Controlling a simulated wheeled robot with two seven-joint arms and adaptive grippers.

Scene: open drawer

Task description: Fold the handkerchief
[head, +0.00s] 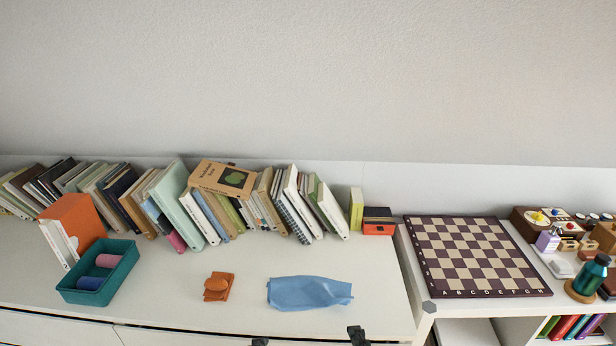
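A blue cloth (310,293), likely the handkerchief, lies on the white cabinet top. It is wider than deep, with wrinkles and uneven edges. A small orange crumpled or folded piece (219,287), perhaps also cloth, lies to its left. My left gripper (260,342) barely shows at the bottom edge, below and left of the blue cloth. My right gripper (357,335) shows at the bottom edge, below the cloth's right end. Both look apart from the cloth. Their fingers are too small and cut off to tell open from shut.
A teal bin (70,291) with rolled items stands at the left. A row of leaning books (180,200) lines the back. A chessboard (470,255) and a green bottle (590,275) are on the surface at the right.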

